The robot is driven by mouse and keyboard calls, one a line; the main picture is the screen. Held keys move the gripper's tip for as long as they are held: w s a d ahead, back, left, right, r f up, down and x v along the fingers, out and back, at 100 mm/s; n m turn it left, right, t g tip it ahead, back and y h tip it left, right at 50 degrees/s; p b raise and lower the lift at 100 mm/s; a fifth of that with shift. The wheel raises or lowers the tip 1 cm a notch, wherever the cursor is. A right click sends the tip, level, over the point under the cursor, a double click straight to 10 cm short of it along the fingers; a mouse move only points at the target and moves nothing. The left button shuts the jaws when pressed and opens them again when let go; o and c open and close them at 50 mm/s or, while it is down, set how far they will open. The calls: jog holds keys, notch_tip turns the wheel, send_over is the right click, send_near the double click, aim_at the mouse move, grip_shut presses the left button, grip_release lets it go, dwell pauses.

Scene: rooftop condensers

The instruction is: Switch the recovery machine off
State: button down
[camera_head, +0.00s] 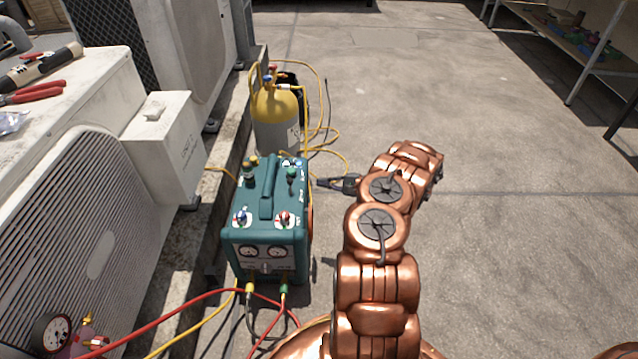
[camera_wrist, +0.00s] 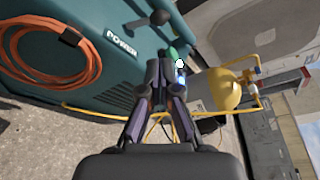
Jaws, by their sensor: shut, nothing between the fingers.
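The recovery machine (camera_head: 240,262) is a teal box with a top handle, valve knobs and two gauges, standing on the ground left of my arm. My gripper (camera_head: 322,184) is beside its right side near the far end, shut and empty. A dark lever-like part with a round end (camera_wrist: 158,17) is beside the label, past my shut fingers (camera_wrist: 163,68). I cannot tell its position. My fingers appear apart from the panel. The head view does not show the label.
An orange coiled cord (camera_wrist: 92,73) hangs on the machine's side. A yellow-topped cylinder (camera_head: 274,107) with yellow hoses stands behind the machine. Red and yellow hoses (camera_head: 190,308) run in front. Condenser units (camera_head: 70,200) line the left. Open concrete (camera_head: 510,220) lies right, with shelving (camera_head: 570,60) beyond.

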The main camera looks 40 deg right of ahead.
aim_at(290, 187)
jog(key=b+x, duration=0.2)
jog(key=x, duration=0.6)
jog(key=shift+w, duration=0.1)
